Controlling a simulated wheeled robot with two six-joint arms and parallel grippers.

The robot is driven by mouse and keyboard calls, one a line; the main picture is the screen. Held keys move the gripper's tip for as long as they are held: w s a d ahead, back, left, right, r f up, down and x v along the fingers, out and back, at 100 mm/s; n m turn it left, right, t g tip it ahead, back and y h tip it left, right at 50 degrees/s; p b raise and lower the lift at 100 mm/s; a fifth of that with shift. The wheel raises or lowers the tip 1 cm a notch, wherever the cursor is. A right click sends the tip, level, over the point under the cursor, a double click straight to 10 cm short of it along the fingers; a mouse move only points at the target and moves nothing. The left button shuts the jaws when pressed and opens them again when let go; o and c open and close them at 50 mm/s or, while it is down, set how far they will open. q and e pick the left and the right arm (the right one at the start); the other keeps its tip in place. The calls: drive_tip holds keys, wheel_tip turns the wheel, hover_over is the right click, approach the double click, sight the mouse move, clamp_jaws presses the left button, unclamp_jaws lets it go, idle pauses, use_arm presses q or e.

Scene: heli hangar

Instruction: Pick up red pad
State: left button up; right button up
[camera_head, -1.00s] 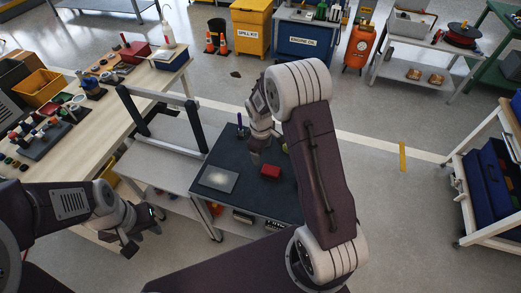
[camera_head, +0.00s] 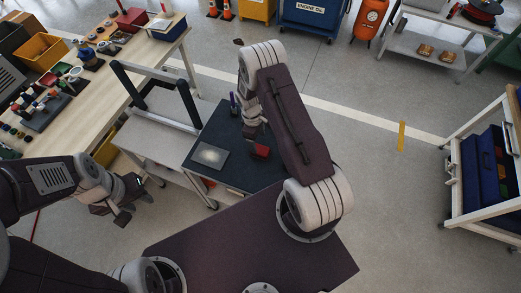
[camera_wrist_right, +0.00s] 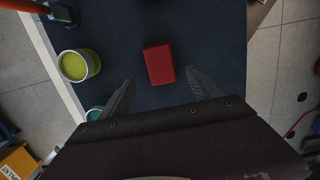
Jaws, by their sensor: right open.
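The red pad (camera_head: 262,150) lies on the dark top of a small table (camera_head: 213,132), partly hidden by my right arm in the head view. In the right wrist view the red pad (camera_wrist_right: 159,64) is a red block just beyond the gap between the fingers. My right gripper (camera_wrist_right: 160,88) is open and empty, with a finger on each side of that gap. In the head view it is mostly hidden behind my arm. My left gripper (camera_head: 132,200) hangs at the left, away from the table; its opening is not clear.
A grey plate (camera_head: 210,155) lies on the dark table. In the right wrist view a yellow-green tin (camera_wrist_right: 78,65) stands left of the pad, with a teal round thing (camera_wrist_right: 95,113) below it. A wooden workbench (camera_head: 135,75) with several items is at the left. A white cart (camera_head: 485,170) stands at right.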

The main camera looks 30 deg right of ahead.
sight(260, 149)
drive_tip(key=shift+f, duration=0.55)
drive_tip(key=shift+s+f, duration=0.1)
drive_tip(key=shift+f, duration=0.1)
drive_tip(key=f, duration=0.1)
drive_tip(key=f+p, duration=0.1)
drive_tip(key=f, duration=0.2)
drive_tip(key=shift+s+d+p, duration=0.3)
drive_tip(key=shift+s+p, duration=0.05)
drive_tip(key=shift+s, duration=0.05)
drive_tip(key=shift+f, duration=0.35)
drive_tip(key=shift+r, duration=0.1)
drive_tip(key=c, duration=1.4)
